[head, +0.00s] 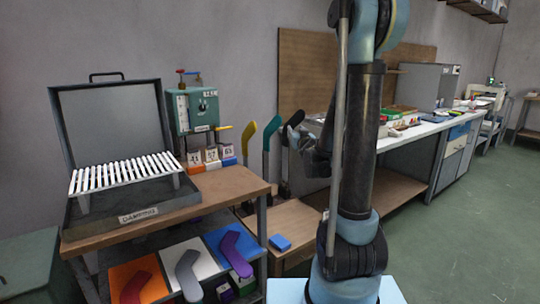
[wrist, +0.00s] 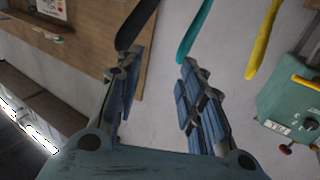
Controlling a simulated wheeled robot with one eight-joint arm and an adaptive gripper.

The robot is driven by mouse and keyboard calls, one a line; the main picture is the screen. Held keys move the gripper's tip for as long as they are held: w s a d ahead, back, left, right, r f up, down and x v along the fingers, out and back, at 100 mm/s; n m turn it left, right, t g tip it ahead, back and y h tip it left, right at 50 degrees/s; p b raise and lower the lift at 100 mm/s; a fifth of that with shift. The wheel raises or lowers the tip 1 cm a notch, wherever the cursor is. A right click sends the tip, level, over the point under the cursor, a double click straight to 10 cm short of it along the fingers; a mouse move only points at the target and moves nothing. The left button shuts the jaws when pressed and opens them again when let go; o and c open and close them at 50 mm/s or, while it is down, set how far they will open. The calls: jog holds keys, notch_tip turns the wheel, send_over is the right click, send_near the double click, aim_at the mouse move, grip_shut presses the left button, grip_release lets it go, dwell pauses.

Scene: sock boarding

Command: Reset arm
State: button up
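My gripper (wrist: 155,90) shows in the wrist view with its two blue-padded fingers apart and nothing between them. In the head view the gripper (head: 308,140) is partly hidden behind my upright arm, in front of the wooden back panel. Three upright sock-shaped boards stand near it: a yellow one (head: 250,138), a teal one (head: 270,132) and a black one (head: 294,122). In the wrist view the black (wrist: 138,22), teal (wrist: 195,30) and yellow (wrist: 264,38) boards show beyond the fingertips. I cannot tell the exact gap between gripper and black board.
A wooden bench (head: 222,187) at left bears an open case with a white slatted rack (head: 125,172) and a green machine (head: 195,108). The green floor at right is clear.

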jog(key=s+d+f+m+g+h, duration=0.2)
jog(key=s+d+f+g+h, duration=0.15)
jog(key=s+d, duration=0.4)
jog(key=s+d+f+m+g+h, duration=0.15)
jog(key=s+d+f+g, duration=0.25)
jog(key=s, duration=0.6)
jog(key=s+a+f+n+g+y, duration=0.1)
jog(key=s+f+g, duration=0.3)
jog(key=s, duration=0.8)
jog(key=s+a+f+n+g+y, duration=0.1)
jog(key=s+a+f+g, duration=0.2)
jog(key=s, duration=0.9)
notch_tip(320, 180, down, 2)
jog(key=shift+s+g, duration=0.4)
jog(key=shift+g, duration=0.25)
jog(key=shift+n, duration=0.25)
jog(key=shift+w+f, duration=0.2)
jog(key=shift+w, duration=0.3)
